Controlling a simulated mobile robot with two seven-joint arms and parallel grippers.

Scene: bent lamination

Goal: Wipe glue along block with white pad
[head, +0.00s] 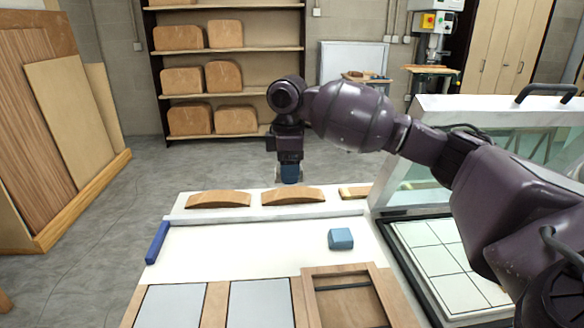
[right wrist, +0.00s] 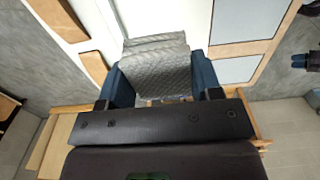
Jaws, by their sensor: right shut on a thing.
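The pad is not clearly visible in the head view. One curved block (head: 219,199) lies at the back left of the table, and another curved block (head: 293,195) lies beside it. I cannot make out glue on any block. My left gripper is not in view.
A light-blue block (head: 341,239) sits on the clear middle of the white table (head: 250,248). A dark-blue bar (head: 157,242) lies at its left edge. A wooden frame (head: 311,300) and grey panels (head: 170,305) are in front. A lidded press (head: 425,185) stands right.

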